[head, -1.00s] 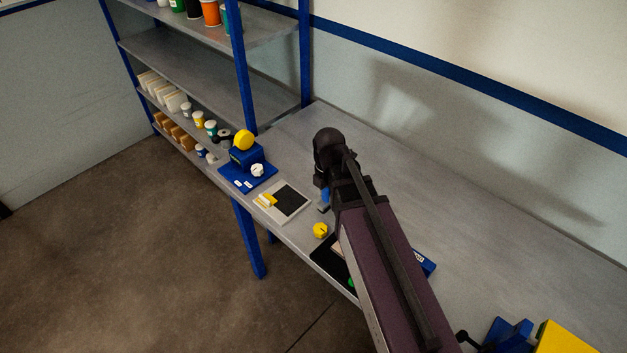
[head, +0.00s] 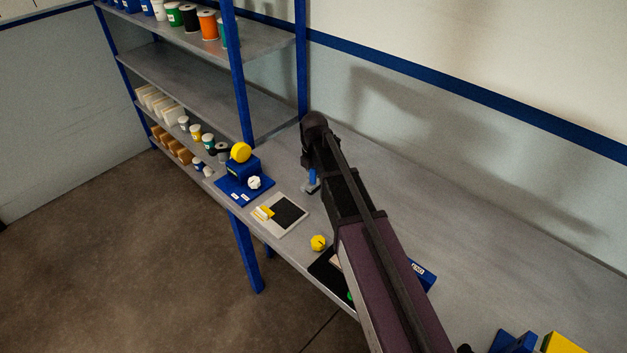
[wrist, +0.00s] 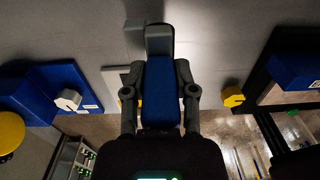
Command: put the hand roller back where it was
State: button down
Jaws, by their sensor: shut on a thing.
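The hand roller has a blue handle (wrist: 161,95) and a grey head (wrist: 159,41) in the wrist view. My gripper (wrist: 160,80) is shut on the blue handle, with one dark finger on each side. In the head view my gripper (head: 311,163) is over the bench behind the black-and-white plate, and the roller's blue handle (head: 313,176) hangs below it with the grey end lowest. I cannot tell whether the roller touches the bench. Its original place cannot be made out.
Shelves (head: 190,75) stand left.

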aim_at(312, 179)
jog(key=shift+w+a, duration=0.1)
jog(key=shift+w, duration=0.55)
jog(key=shift+w+a+f, duration=0.1)
jog(key=shift+w, duration=0.35)
jog(key=shift+w+f, duration=0.15)
jog(key=shift+w, duration=0.2)
jog(key=shift+s+f+b, duration=0.15)
jog(key=shift+f+b, duration=1.5)
jog(key=shift+b, duration=0.2)
jog(key=shift+f, duration=0.1)
jog(key=shift+c, duration=2)
grip_release()
